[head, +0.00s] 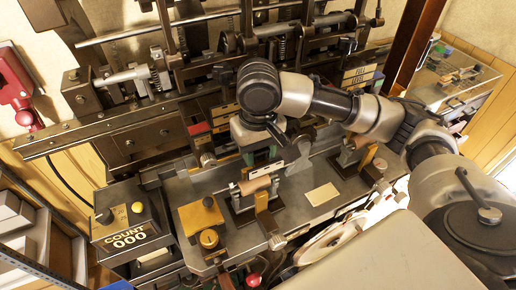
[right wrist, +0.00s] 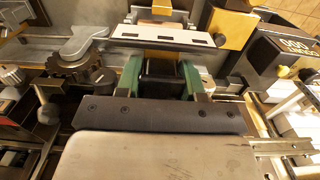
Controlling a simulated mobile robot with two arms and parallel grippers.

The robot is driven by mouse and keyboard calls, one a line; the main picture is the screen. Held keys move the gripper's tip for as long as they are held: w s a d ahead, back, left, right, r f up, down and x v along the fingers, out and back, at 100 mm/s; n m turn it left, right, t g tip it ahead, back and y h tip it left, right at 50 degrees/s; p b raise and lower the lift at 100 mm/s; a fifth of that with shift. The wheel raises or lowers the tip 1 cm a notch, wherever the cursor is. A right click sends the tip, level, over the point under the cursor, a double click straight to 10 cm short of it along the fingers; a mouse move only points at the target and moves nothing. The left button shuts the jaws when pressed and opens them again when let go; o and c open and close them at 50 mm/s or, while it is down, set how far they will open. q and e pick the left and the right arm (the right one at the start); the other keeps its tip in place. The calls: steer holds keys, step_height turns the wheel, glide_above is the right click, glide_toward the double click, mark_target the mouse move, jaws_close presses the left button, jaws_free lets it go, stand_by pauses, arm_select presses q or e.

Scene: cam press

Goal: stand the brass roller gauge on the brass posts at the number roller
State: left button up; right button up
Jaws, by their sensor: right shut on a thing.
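My right gripper (head: 263,160) reaches down over the middle of the press bed, its green fingers shut. Between the fingertips in the right wrist view (right wrist: 161,72) is a brass piece (right wrist: 166,57), which I take for the brass roller gauge. A white strip with dark marks (right wrist: 165,36) lies just beyond the fingertips. In the head view a copper-coloured roller (head: 255,186) lies just below the gripper, and its end shows in the wrist view (right wrist: 160,14). The brass posts are not clearly visible, and I cannot tell whether the gauge touches them. My left gripper is not in view.
The COUNT 000 box (head: 127,225) stands further left. A second roller stand (head: 352,153) is at right. Bars and levers fill the back.

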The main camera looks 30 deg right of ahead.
steer(key=shift+w+f, duration=0.2)
steer(key=shift+f, duration=0.15)
steer(key=shift+w+f, duration=0.1)
steer(key=shift+f, duration=0.75)
steer(key=shift+f+b, duration=0.25)
steer(key=shift+b, duration=0.05)
steer(key=shift+f, duration=2.2)
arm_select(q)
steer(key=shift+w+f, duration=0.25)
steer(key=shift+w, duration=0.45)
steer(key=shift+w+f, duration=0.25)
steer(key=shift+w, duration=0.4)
arm_select(e)
steer(key=shift+f, duration=0.65)
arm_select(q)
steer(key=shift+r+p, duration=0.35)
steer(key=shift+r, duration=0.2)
arm_select(e)
steer(key=shift+r, duration=0.1)
